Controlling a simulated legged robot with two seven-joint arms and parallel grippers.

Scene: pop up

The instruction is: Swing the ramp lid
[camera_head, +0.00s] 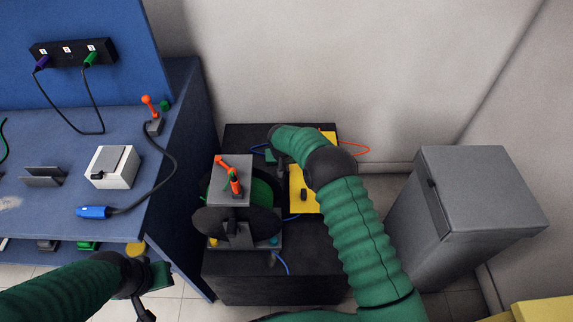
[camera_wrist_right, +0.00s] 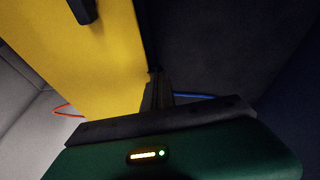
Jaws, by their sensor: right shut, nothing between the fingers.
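A yellow panel, which looks like the ramp lid (camera_head: 297,180), lies on the dark box (camera_head: 262,290) in the head view, partly covered by my right arm. It carries a small dark handle (camera_head: 304,195). My right gripper (camera_head: 281,170) is at the panel's left edge, shut and empty. In the right wrist view the yellow panel (camera_wrist_right: 95,70) fills the left side, with a dark handle (camera_wrist_right: 83,9) at the top. The closed fingers (camera_wrist_right: 157,92) are beside its edge; I cannot tell whether they touch it. My left gripper (camera_head: 152,290) is low at the left, its fingers unclear.
A device with a red-orange lever (camera_head: 228,172) stands on the box left of the panel. A blue workbench (camera_head: 60,190) with cables and a white switch box (camera_head: 113,167) is at the left. A grey bin (camera_head: 480,190) stands at the right.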

